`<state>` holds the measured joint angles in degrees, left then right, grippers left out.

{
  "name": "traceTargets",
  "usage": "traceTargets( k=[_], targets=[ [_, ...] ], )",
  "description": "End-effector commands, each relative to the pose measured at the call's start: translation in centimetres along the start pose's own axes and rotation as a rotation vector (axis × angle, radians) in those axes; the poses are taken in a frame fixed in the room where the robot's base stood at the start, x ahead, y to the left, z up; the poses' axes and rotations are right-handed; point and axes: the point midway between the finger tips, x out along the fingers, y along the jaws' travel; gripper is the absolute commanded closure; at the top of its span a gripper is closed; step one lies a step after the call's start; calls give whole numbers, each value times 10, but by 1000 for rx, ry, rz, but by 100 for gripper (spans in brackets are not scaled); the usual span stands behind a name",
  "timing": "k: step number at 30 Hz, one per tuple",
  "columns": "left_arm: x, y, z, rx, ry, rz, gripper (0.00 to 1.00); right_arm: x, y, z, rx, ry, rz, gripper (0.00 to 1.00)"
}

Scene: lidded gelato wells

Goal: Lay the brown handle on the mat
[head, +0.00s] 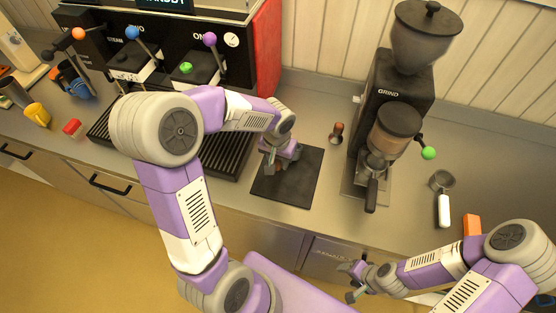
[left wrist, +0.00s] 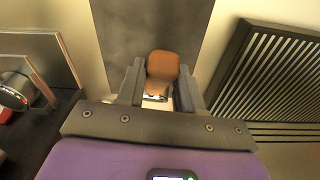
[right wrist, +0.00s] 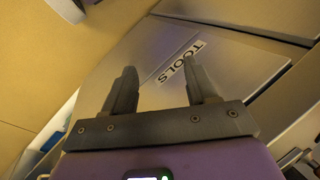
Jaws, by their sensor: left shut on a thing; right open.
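The brown handle (left wrist: 163,66) is between the fingers of my left gripper (left wrist: 160,85), which is shut on it. In the head view my left gripper (head: 279,165) is over the dark mat (head: 299,190), and the handle is mostly hidden there by the gripper. The mat also shows behind the handle in the left wrist view (left wrist: 120,25). I cannot tell whether the handle touches the mat. My right gripper (head: 350,283) is open and empty, low in front of the counter; its spread fingers show in the right wrist view (right wrist: 158,85).
The slatted drip tray (head: 232,155) of the coffee machine lies left of the mat. A small tamper (head: 337,132) stands at the mat's back right. The black grinder (head: 385,100) is to the right. A white-handled portafilter (head: 443,205) lies further right. A TOOLS drawer (right wrist: 215,75) faces my right gripper.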

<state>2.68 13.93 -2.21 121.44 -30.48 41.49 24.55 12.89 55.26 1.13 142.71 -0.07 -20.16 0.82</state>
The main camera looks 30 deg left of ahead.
Motion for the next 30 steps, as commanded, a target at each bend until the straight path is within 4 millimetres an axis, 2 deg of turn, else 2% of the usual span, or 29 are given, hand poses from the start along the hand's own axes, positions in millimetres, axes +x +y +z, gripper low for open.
traceTargets(
  k=[23, 24, 30],
  targets=[
    [8, 0, 0, 0, 3, 1, 100, 8, 3, 0, 0, 0, 0, 43],
    [8, 0, 0, 0, 3, 1, 62, 8, 3, 0, 0, 0, 0, 43],
    [7, 0, 0, 0, 2, 0, 34, 7, 2, 0, 0, 0, 0, 43]
  ],
)
